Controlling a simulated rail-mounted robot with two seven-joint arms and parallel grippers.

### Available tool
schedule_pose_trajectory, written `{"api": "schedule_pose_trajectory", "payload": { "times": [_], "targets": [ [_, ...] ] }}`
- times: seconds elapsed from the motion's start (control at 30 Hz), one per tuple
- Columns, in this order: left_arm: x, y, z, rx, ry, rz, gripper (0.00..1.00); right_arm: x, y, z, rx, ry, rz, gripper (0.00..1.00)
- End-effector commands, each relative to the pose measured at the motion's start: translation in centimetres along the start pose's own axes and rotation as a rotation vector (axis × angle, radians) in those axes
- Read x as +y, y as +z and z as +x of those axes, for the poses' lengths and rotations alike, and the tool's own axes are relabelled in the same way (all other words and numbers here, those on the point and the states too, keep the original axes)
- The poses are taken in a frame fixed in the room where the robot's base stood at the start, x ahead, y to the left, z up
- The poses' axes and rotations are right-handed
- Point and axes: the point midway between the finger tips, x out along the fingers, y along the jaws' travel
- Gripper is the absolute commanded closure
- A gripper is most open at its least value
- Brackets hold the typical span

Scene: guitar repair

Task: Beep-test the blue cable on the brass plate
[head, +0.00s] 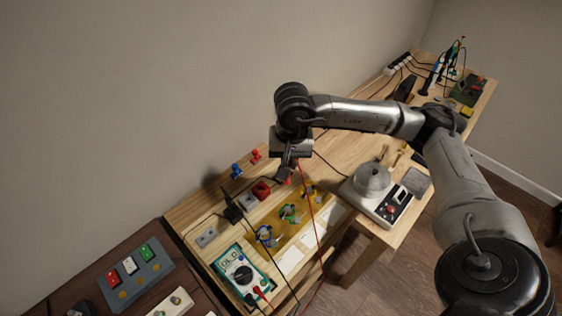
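The brass plate (279,238) lies on the wooden bench with three small coiled cables in a row. The blue cable (265,235) is the nearest coil, with a green one (288,212) and a darker one (309,190) beyond it. My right gripper (287,173) points down above the far part of the plate, apart from the blue cable. It appears shut on a red probe (288,181), whose red lead (311,206) trails down past the plate. The multimeter (242,273) lies at the near end; its display is too small to read surely. My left gripper is out of view.
A black upright piece (231,207) with a black lead stands left of the plate, near a red block (261,190). A rounded grey device (373,180) stands right. A dark table (66,289) with a switch panel (134,273) is at lower left.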

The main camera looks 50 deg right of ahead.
Motion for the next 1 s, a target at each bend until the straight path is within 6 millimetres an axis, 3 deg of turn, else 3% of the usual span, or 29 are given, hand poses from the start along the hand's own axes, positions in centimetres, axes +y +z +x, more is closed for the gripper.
{"api": "schedule_pose_trajectory", "payload": {
  "times": [0.43,0.77,0.87,1.0],
  "targets": [
    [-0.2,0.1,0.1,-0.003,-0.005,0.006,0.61,-0.5,0.3,-0.1,-0.025,-0.005,-0.009,1.00],
    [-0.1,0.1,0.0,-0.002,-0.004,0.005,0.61,-5.9,6.2,2.3,-0.091,-0.006,-0.149,1.00],
    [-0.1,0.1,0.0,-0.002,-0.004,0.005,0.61,-6.3,7.6,3.2,-0.113,-0.005,-0.118,1.00],
    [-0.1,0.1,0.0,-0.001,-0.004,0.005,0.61,-6.2,7.6,3.2,-0.138,-0.012,-0.028,1.00]
  ]
}}
